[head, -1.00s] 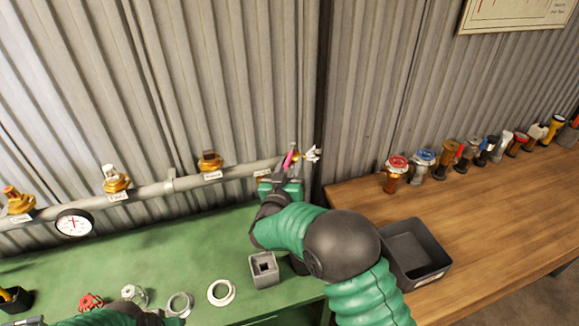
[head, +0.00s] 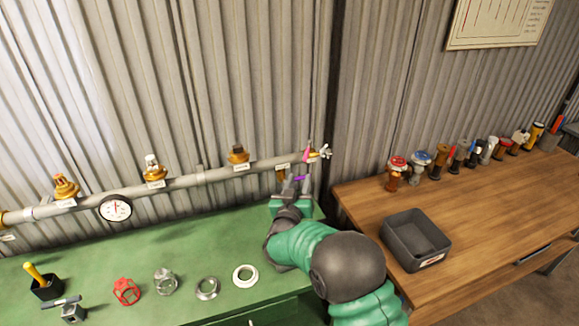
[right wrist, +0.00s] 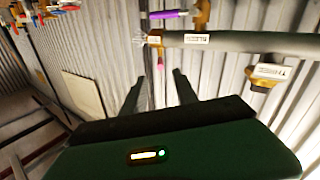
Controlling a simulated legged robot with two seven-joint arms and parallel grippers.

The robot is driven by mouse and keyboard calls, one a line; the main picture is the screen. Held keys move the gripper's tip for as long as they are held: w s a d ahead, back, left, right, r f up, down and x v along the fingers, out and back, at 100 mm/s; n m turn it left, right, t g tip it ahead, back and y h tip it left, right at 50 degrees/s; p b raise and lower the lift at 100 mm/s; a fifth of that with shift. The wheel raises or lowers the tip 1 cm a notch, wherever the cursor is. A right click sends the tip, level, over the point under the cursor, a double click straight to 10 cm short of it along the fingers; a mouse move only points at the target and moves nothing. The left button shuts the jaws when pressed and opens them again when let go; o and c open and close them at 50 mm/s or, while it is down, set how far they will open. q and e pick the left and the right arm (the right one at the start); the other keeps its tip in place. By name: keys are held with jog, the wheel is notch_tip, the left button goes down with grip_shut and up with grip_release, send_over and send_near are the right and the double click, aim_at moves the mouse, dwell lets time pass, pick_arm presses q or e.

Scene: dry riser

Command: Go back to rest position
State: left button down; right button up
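My right gripper (head: 296,187) is beside the right end of the grey pipe (head: 215,174), above the back right of the green bench. In the right wrist view its two fingers (right wrist: 158,88) stand apart with nothing held between them. Beyond them are the pipe end with its label (right wrist: 195,39), a small pink-tipped part (right wrist: 160,62) and a purple piece (right wrist: 168,14). My right forearm hides part of the bench's right side. My left gripper is out of view.
On the green bench (head: 160,245) lie a red handwheel (head: 126,291), a grey one (head: 165,281) and two rings (head: 245,275). A black bin (head: 416,242) stands on the wooden table (head: 480,220), with several valves (head: 397,173) behind. The corrugated wall is close behind the pipe.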

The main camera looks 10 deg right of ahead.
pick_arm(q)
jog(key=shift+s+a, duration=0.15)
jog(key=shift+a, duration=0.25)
pick_arm(e)
jog(key=s+f+n+g+y, duration=0.1)
jog(key=s+f+g, duration=0.3)
jog(key=s, duration=0.9)
jog(key=s+f+g+y, duration=0.4)
jog(key=s+g, duration=0.1)
jog(key=s, duration=0.7)
jog(key=s+f+n+g+y, duration=0.1)
jog(key=s+f+g, duration=0.3)
jog(key=s, duration=0.9)
jog(key=shift+s+d+f+n+g+y, duration=0.3)
jog(key=shift+f+g+y, duration=0.1)
jog(key=shift+y, duration=0.4)
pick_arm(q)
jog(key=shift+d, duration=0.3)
pick_arm(e)
jog(key=shift+d, duration=0.25)
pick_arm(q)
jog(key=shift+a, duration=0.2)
pick_arm(e)
jog(key=shift+a, duration=0.15)
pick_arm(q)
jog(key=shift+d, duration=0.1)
